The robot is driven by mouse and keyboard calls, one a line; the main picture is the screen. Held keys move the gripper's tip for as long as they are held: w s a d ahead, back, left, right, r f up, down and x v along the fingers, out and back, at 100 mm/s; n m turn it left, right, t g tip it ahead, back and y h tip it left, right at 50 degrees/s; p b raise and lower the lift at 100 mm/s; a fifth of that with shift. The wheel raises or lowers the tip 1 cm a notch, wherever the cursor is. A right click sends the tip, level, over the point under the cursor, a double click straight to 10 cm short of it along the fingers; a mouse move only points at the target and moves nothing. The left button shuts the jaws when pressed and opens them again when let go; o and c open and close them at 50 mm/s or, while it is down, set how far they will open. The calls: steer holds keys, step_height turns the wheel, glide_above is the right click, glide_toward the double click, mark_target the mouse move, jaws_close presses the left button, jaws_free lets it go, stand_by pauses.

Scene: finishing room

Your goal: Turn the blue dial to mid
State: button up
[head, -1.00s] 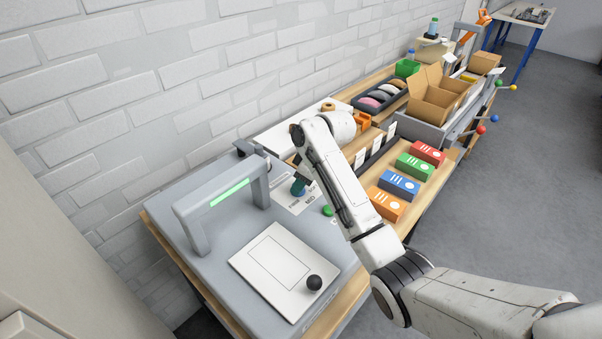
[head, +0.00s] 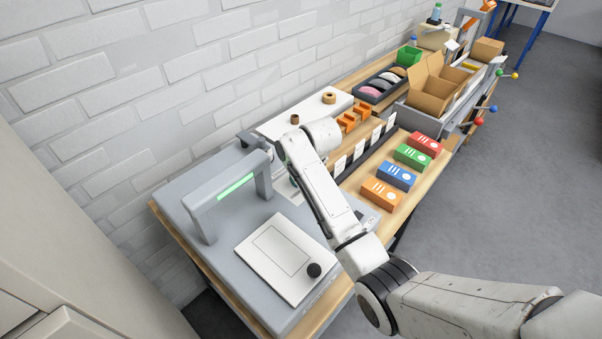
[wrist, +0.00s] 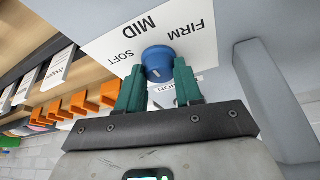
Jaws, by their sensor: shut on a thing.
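In the wrist view the blue dial (wrist: 158,60) stands on a white label plate (wrist: 105,40) printed SOFT, MID and FIRM. A small pale mark shows on the dial's near side; I cannot tell which word the dial is set to. My gripper (wrist: 160,76) has green fingers, one on each side of the dial, shut on it. In the head view my arm hides the dial and the fingers, beside the grey machine (head: 185,190) with a green-lit arch.
A white pad with a black knob (head: 314,270) lies on the machine's front. Orange, blue, green and red boxes (head: 397,175) line the bench to the right. Orange holders (head: 350,120) and a cardboard box (head: 435,85) stand farther back. Open floor lies right.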

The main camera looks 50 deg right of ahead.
stand_by(0.3)
steer(key=o, duration=1)
steer(key=shift+o, duration=0.2)
steer(key=d+b+v, duration=0.1)
steer(key=v, duration=0.9)
steer(key=shift+s+a+r, duration=0.2)
steer(key=shift+a+r, duration=0.15)
steer(key=shift+a, duration=0.15)
